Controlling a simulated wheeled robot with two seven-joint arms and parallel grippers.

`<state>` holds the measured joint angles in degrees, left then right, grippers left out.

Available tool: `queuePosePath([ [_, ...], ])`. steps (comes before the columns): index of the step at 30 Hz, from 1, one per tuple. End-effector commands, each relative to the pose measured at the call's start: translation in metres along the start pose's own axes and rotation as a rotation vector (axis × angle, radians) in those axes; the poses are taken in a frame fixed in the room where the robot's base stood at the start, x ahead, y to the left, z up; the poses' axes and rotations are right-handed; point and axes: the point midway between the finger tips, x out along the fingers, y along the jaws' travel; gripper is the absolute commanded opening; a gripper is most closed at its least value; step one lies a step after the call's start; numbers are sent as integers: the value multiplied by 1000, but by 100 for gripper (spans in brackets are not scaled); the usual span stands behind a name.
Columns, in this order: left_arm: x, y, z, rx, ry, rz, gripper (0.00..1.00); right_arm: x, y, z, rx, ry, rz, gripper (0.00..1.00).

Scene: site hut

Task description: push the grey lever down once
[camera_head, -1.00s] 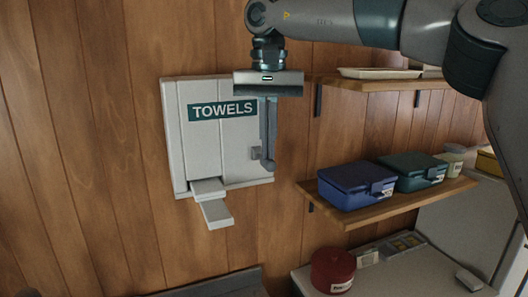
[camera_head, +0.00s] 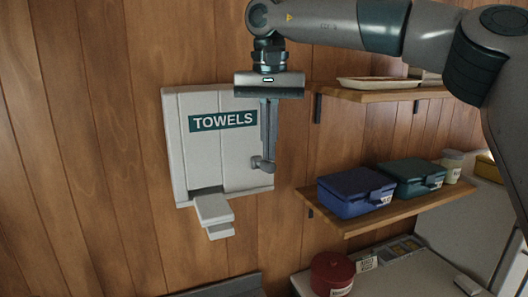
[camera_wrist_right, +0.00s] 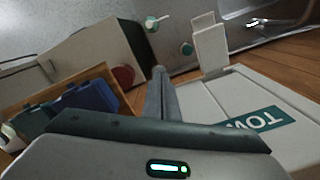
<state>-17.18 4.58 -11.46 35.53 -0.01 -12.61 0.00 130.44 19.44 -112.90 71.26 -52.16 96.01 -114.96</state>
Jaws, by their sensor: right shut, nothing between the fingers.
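A pale towel dispenser (camera_head: 182,140) with a green TOWELS label hangs on the wood wall. It also shows in the wrist view (camera_wrist_right: 225,100). The grey lever (camera_head: 257,162) shows as a small piece at the dispenser's lower right side, partly hidden by my fingers. My right gripper (camera_head: 268,160) is shut and empty. It points down along the dispenser's right side, its tips at the lever; I cannot tell whether they touch. In the wrist view the fingers (camera_wrist_right: 159,85) point away from the camera. A pale tongue (camera_head: 212,208) sticks out of the bottom slot. My left gripper is not in view.
Right of the dispenser, a lower shelf (camera_head: 352,226) holds a blue box (camera_head: 345,200) and a green box (camera_head: 410,178). An upper shelf (camera_head: 375,94) holds a tray (camera_head: 378,83). A red tin (camera_head: 330,272) stands below. The wall left of the dispenser is bare.

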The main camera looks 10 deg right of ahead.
Motion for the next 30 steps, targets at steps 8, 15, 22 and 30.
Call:
queuePosePath([
  [8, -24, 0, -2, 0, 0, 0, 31, -27, 1, 3, -1, 0, -2, 0],
  [15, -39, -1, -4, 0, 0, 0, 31, -44, 2, 5, 0, -1, -1, 0],
  [22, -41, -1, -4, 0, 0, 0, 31, -47, 3, 5, 0, 0, -1, 0],
  [30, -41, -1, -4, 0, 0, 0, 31, -47, 3, 5, 0, 0, -1, 0],
])
